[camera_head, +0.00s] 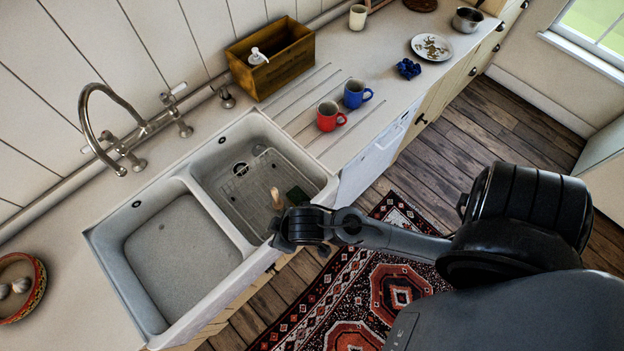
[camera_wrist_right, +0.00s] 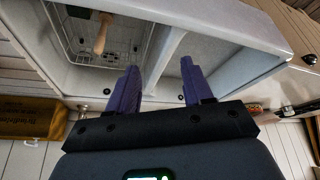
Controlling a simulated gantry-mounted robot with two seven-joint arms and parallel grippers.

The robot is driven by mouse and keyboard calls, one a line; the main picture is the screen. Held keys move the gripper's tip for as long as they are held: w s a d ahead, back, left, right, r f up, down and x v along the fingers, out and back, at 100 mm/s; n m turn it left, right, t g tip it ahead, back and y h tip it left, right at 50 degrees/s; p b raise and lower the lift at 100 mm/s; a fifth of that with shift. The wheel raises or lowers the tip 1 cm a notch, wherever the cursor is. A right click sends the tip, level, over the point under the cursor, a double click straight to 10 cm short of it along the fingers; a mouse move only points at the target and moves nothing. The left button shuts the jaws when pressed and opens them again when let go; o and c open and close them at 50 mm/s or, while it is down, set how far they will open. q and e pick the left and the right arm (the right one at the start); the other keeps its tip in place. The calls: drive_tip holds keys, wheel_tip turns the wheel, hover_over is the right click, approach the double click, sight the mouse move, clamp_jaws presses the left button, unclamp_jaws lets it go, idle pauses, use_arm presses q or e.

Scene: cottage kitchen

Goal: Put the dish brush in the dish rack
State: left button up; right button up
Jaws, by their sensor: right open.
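The dish brush (camera_head: 276,199) shows as a light wooden handle in the right sink basin; it also shows in the right wrist view (camera_wrist_right: 101,34). A dark green piece (camera_head: 297,195) is beside it; I cannot tell whether it is a sponge or part of the brush. A wire rack (camera_head: 243,186) lies in the same basin, with the brush over or in it. My right gripper is over the sink's front edge in the head view, fingers mostly hidden. In the wrist view the right gripper (camera_wrist_right: 158,68) is open and empty, apart from the brush. My left gripper is out of view.
The left basin (camera_head: 180,250) is empty. A red mug (camera_head: 327,119) and a blue mug (camera_head: 354,95) stand on the drainboard, by a wooden box (camera_head: 275,68) with a soap dispenser. A tap (camera_head: 95,115) rises behind the sink. A patterned bowl (camera_head: 38,290) stands left.

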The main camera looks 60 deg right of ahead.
drive_tip(key=s+d+r+g, duration=0.1)
drive_tip(key=s+d+r, duration=0.2)
drive_tip(key=s, duration=0.4)
drive_tip(key=shift+d, duration=0.75)
